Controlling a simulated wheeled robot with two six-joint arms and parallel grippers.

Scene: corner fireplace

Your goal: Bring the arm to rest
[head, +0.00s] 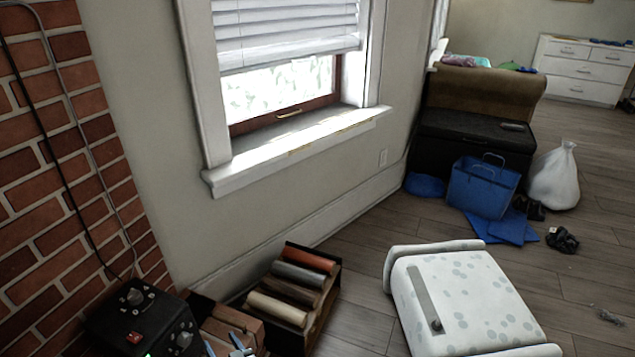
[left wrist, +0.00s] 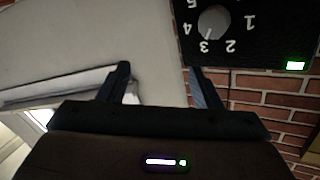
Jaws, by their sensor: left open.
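My left gripper (head: 224,345) shows only in part at the bottom edge of the head view, just right of the black control box. In the left wrist view my left gripper (left wrist: 159,78) has its two dark fingers spread apart with nothing between them. A black box with knobs (head: 140,322) and a red switch stands by the brick wall. In the left wrist view its numbered dial (left wrist: 215,22) and a lit green patch are beyond the right-hand finger; I cannot tell the exact gap. My right gripper is not in view.
A wooden crate of rolls (head: 295,283) stands beside the box. A spotted white seat (head: 470,300) stands right. A blue bag (head: 483,188) and white sack (head: 555,178) lie farther back.

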